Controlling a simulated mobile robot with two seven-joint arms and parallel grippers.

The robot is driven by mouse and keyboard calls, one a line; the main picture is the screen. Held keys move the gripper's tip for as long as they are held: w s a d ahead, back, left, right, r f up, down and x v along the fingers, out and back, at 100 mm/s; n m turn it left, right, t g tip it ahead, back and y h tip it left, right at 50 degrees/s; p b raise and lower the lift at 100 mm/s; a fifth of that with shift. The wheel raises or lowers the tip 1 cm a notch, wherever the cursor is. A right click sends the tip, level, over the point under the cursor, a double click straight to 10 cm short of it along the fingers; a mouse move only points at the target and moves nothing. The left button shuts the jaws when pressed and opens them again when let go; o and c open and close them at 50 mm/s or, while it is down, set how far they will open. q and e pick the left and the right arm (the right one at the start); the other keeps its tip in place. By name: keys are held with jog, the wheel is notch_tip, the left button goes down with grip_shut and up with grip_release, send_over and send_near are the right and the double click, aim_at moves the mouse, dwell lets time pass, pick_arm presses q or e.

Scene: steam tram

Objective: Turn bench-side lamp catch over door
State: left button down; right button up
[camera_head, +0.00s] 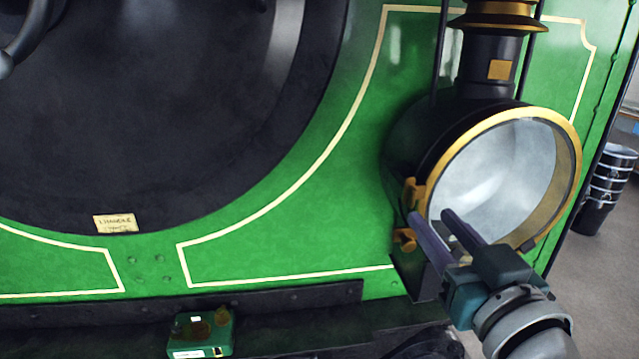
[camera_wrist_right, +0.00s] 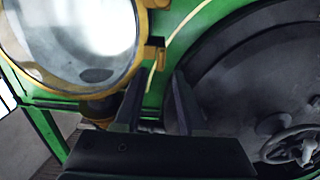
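The lamp (camera_head: 400,140) is a black drum on the green front, with a brass-rimmed glass door (camera_head: 572,150) that looks closed against it. At the rim's left edge is a brass fitting (camera_head: 411,190), with another brass piece (camera_head: 404,238) below it. They look like the catch parts, but I cannot tell how the catch is turned. My right gripper (camera_head: 430,214) is open, its fingers in front of the rim's lower left, close to the brass pieces. In the right wrist view the gripper (camera_wrist_right: 157,82) has an empty gap, below the brass piece (camera_wrist_right: 153,53). Contact is unclear. My left gripper is out of view.
A large round black door (camera_head: 170,110) fills the left, with a small plate (camera_head: 115,223) at its bottom. A green box (camera_head: 200,336) sits on the dark ledge below. Black buckets (camera_head: 611,180) stand on the floor at right.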

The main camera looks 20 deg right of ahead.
aim_at(414, 198)
jog(key=x, duration=0.5)
jog(key=shift+w, duration=0.15)
jog(key=shift+a, duration=0.1)
grip_shut()
dwell(0.4)
